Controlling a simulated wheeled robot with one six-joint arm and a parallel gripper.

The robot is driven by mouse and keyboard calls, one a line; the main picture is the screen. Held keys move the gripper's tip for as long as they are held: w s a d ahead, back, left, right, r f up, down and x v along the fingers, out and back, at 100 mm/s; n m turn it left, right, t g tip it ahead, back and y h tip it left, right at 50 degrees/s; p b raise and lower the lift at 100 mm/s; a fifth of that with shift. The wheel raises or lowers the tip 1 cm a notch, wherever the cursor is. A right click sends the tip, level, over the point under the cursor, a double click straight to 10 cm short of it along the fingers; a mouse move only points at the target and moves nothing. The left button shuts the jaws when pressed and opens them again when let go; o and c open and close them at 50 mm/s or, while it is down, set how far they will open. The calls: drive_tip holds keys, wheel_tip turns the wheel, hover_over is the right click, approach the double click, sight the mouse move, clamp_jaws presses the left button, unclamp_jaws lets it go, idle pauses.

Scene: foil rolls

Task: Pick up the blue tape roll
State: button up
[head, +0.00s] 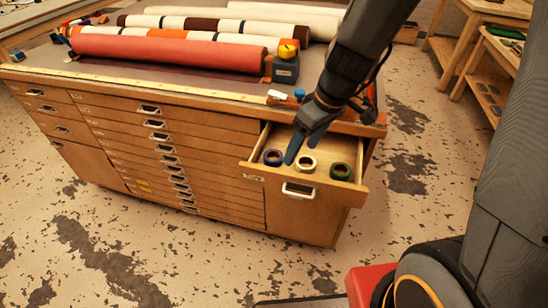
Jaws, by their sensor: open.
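The blue tape roll (273,157) lies in the open drawer (258,174), at the left of a row of tape rolls. A cream tape roll (304,164) lies in the middle and a green tape roll (340,171) at the right. My gripper (299,150) points down over the drawer from above. Its fingertips appear between the blue and the cream roll and hold nothing. I cannot tell their exact height above the rolls. A fingertip lies close to the right edge of the blue roll in the picture.
The drawer belongs to a wooden cabinet (110,140) with several shut drawers. On its top lie long rolls, a red one (170,52) in front, and a dark block with a yellow top (286,66). A small blue object (299,93) sits near the top's front edge.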

sight(276, 153)
drive_tip(key=shift+w+a+f+n+t+y+p, duration=0.15)
drive_tip(key=shift+w+a+f+n, duration=0.5)
drive_tip(key=shift+w+a+f, duration=0.6)
drive_tip(key=shift+w+a+f+n+t+y+p, duration=0.1)
drive_tip(key=shift+w+a+f+n+y+p, duration=0.1)
drive_tip(key=shift+w+a+f+n, duration=1.05)
drive_tip(key=shift+w+a+f+n+t+y+p, duration=0.15)
drive_tip(key=shift+w+a+f, duration=0.6)
drive_tip(key=shift+f, duration=1)
drive_tip(key=shift+w+d, duration=0.1)
drive_tip(key=shift+d, duration=0.1)
drive_tip(key=c, duration=1.1)
